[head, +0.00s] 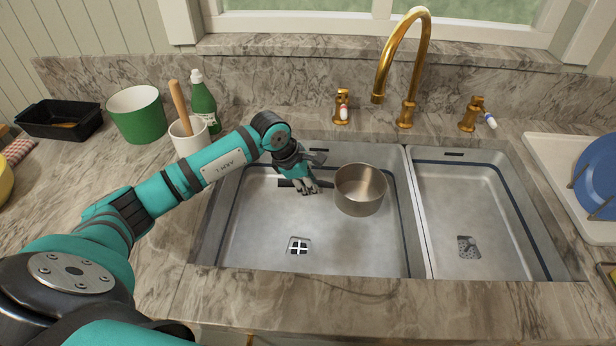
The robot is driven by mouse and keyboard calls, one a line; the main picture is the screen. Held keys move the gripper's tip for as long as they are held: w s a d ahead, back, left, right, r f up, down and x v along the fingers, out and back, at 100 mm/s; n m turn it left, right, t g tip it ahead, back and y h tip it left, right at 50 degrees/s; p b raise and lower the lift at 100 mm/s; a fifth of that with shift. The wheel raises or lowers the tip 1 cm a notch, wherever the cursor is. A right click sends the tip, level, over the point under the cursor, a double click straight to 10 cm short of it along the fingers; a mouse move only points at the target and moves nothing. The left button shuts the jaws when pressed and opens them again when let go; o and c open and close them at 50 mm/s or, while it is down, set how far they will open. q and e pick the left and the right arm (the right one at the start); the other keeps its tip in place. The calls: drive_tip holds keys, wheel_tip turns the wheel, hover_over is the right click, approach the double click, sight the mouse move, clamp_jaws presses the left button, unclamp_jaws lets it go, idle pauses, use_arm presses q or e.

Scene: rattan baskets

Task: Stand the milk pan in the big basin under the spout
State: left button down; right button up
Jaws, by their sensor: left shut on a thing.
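The milk pan (357,207) is a round steel pot, upright and open at the top, in the right part of the big basin (255,225). Its dark handle points left towards my left gripper (304,186). That gripper reaches into the basin from the left and is shut on the pan's handle; its fingers hide part of it. I cannot tell whether the pan's base touches the basin floor. The brass spout (376,99) arches from behind the sink, its mouth above and behind the pan. My right gripper is not in view.
A divider (417,210) separates the smaller basin (490,205), which is empty. Brass taps (341,107) flank the spout. A utensil crock (189,139), green bottle (203,98) and green pot (137,118) stand left. The big basin's front, around its drain (298,247), is clear.

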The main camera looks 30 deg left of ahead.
use_arm(q)
wheel_tip(320, 180, down, 8)
drive_tip(key=b, duration=0.5)
drive_tip(key=shift+r, duration=0.1)
drive_tip(key=shift+f+b, duration=0.7)
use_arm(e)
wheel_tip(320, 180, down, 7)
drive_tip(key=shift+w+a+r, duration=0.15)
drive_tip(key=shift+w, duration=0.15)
use_arm(q)
drive_tip(key=shift+f, duration=0.2)
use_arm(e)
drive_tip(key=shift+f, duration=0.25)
use_arm(q)
drive_tip(key=c, duration=1.2)
unclamp_jaws()
drive_tip(key=shift+f, duration=0.1)
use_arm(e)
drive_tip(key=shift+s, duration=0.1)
